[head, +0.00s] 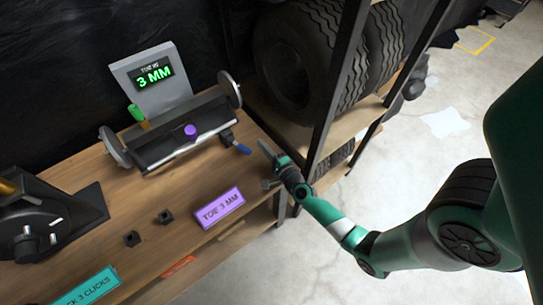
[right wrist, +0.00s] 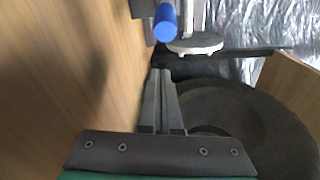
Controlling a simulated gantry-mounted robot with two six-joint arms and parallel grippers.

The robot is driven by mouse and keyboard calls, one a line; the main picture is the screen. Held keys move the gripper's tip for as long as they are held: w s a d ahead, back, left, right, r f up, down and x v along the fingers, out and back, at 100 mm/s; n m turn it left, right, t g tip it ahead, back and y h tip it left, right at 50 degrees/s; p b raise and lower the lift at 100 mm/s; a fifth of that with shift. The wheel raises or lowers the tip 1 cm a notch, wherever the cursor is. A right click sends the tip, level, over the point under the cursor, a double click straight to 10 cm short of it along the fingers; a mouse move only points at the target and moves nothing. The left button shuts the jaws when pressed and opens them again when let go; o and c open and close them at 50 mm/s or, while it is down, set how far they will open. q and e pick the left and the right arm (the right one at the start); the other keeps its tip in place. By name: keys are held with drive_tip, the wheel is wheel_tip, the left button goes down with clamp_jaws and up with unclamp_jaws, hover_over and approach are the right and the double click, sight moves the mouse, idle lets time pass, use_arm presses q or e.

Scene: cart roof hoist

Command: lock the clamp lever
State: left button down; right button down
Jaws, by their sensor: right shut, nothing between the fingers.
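The clamp lever has a blue handle (head: 243,149) and sticks out from the right front of the toe gauge fixture (head: 185,133). In the right wrist view the blue handle (right wrist: 165,22) shows end-on at the top, just beyond the fingertips. My right gripper (head: 264,145) is shut and empty, close to the right of the handle at the bench's right edge. Its closed fingers (right wrist: 160,75) point toward the handle, with a small gap seeming to remain; contact cannot be told for sure. My left gripper is not in view.
A display (head: 153,76) reads 3 MM. A purple knob (head: 190,131) and a green knob (head: 136,112) are on the fixture. A purple TOE 3 MM sign (head: 220,207) lies in front. Tires (head: 300,60) stand on a shelf with a dark post (head: 337,85) near my right arm.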

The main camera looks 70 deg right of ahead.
sight(240, 146)
drive_tip(key=shift+w+d+r+p, duration=0.15)
drive_tip(key=shift+w+d+p, duration=0.15)
drive_tip(key=shift+w, duration=0.4)
drive_tip(key=a, duration=0.1)
drive_tip(key=p, duration=0.1)
drive_tip(key=a, duration=0.1)
drive_tip(key=shift+w+a+r, duration=0.25)
drive_tip(key=shift+w+a, duration=0.1)
drive_tip(key=shift+w, duration=0.05)
drive_tip(key=shift+w+a+p, duration=0.1)
drive_tip(key=shift+a+p, duration=0.25)
drive_tip(key=shift+f, duration=0.1)
drive_tip(key=shift+w+a+r+p, duration=0.1)
drive_tip(key=shift+w+a+p, duration=0.1)
drive_tip(key=shift+a+p, duration=0.3)
drive_tip(key=shift+w+a+r+p, duration=0.15)
drive_tip(key=shift+a+p, duration=0.15)
drive_tip(key=shift+a, duration=0.35)
drive_tip(key=shift+a+f, duration=0.15)
drive_tip(key=shift+f, duration=0.1)
